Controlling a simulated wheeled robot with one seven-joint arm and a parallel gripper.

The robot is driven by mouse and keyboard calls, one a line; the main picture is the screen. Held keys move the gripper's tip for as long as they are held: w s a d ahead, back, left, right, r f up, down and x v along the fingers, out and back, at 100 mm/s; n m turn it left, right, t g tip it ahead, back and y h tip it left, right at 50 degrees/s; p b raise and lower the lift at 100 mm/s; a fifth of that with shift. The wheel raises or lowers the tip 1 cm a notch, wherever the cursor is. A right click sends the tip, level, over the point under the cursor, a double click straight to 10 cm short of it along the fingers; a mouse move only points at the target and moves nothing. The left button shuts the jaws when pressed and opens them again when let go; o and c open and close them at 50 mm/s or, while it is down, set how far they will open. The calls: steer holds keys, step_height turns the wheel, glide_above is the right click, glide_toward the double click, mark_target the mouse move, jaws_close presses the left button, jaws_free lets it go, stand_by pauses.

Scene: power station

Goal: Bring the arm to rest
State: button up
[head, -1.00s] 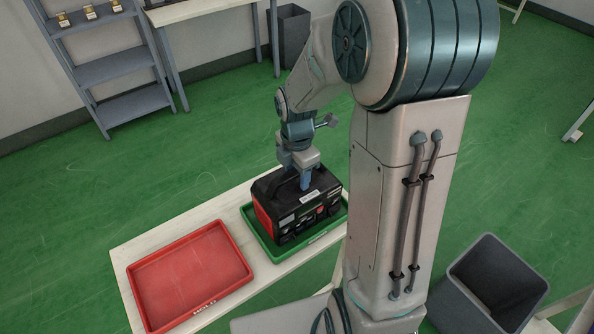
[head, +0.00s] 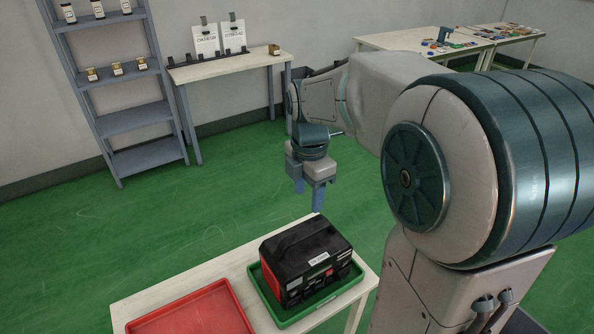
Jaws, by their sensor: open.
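My gripper (head: 307,196) hangs in the air above and behind the black and red case (head: 306,258), fingers pointing down. Its two fingers are apart and nothing is between them. The case has a handle on top and sits upright in the green tray (head: 267,296) on the light table. My arm (head: 340,95) reaches from the right side of the view, raised and bent at the elbow. The case hides most of the green tray's floor.
A red tray (head: 195,312), empty where visible, lies left of the green one on the table (head: 240,262). Behind stand a grey shelf (head: 133,119) with small jars, a side table (head: 230,67) with clipboards, and a cluttered table (head: 400,41). Green floor between is clear.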

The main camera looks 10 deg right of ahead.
steer(key=s+f+m+t, duration=0.1)
steer(key=s+m+t, duration=0.2)
steer(key=s+m, duration=1.1)
steer(key=shift+s+m, duration=0.2)
steer(key=shift+m, duration=3.5)
steer(key=shift+f, duration=0.1)
